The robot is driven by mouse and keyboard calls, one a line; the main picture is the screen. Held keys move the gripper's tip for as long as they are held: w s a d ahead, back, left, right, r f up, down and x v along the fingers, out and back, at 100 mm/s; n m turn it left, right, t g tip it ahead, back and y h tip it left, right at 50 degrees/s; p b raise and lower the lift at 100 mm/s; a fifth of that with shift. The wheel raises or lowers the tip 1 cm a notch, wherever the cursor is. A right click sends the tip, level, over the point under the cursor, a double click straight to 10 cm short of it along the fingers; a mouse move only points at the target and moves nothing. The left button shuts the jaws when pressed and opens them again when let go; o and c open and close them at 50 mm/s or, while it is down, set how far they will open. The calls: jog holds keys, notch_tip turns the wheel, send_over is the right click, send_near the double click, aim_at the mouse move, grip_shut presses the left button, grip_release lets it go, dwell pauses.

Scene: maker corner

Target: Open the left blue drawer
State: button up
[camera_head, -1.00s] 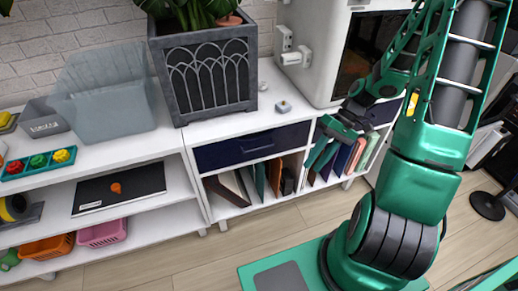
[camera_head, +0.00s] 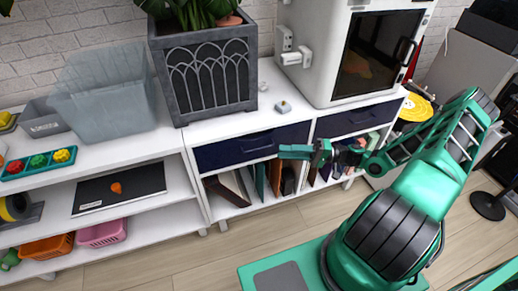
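The left blue drawer (camera_head: 225,151) is a dark navy front in the white cabinet, below the planter. It looks shut, with a small handle (camera_head: 262,141) on its right part. A second navy drawer (camera_head: 340,122) sits to its right and also looks shut. My gripper (camera_head: 284,152) is green and points left, in front of the lower right corner of the left drawer, just below and right of the handle. Whether it touches the drawer front cannot be told. Its fingers appear in side view, so their opening is hidden.
Open slots with several upright folders (camera_head: 258,178) lie under the drawers. A grey planter (camera_head: 207,75) and a white machine with a dark door (camera_head: 368,55) stand on the cabinet top (camera_head: 220,129). White shelves with bins are at left. The wooden floor (camera_head: 180,265) in front is clear.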

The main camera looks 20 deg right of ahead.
aim_at(258, 149)
jog(key=x, duration=1)
jog(key=shift+w+a+r, duration=0.2)
jog(key=shift+w+a, duration=0.05)
jog(key=shift+w, duration=0.2)
grip_shut()
jog(key=shift+f, duration=0.1)
dwell(0.9)
